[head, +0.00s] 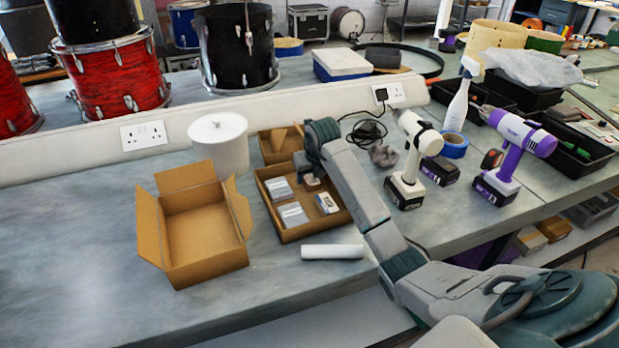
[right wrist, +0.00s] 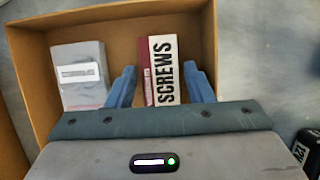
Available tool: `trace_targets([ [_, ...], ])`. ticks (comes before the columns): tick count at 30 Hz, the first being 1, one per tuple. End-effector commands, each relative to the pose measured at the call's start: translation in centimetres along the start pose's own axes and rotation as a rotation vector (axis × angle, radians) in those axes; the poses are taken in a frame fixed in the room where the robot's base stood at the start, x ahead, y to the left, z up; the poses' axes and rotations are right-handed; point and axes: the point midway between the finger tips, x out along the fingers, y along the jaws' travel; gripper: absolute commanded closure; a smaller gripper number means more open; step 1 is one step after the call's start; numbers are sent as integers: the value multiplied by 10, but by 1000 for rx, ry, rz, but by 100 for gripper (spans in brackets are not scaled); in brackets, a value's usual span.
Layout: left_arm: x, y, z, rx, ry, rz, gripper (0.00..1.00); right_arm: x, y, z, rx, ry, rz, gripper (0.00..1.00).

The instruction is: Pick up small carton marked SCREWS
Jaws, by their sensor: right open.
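The small carton marked SCREWS (right wrist: 165,70), white with a dark red side, lies in an open cardboard tray (right wrist: 92,22) in the right wrist view. My right gripper (right wrist: 163,88) is open, with one blue finger on each side of the carton's near part. I see a gap on the left; contact on the right is unclear. In the head view my right gripper (head: 312,172) reaches down over the tray (head: 290,234) and partly hides its far corner. My left gripper is not in view.
A grey box (right wrist: 80,75) lies left of the carton in the wrist view. Around the tray stand an open empty carton (head: 205,225), a white tub (head: 218,145), a white roll (head: 332,252) and a cream drill (head: 411,165). The bench's front left is clear.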

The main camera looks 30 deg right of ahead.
Motion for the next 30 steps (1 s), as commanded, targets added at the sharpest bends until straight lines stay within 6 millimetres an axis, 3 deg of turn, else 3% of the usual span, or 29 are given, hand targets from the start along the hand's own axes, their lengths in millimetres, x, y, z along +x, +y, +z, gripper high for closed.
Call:
trace_targets([
  [7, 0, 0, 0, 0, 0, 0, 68, 3, 0, 0, 0, 0, 0, 53],
  [13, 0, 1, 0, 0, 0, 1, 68, 3, 0, 0, 0, 0, 0, 89],
  [23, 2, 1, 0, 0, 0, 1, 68, -4, 0, 3, -1, -4, 0, 89],
  [30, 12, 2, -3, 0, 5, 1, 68, -45, 0, 21, -1, -7, 1, 89],
])
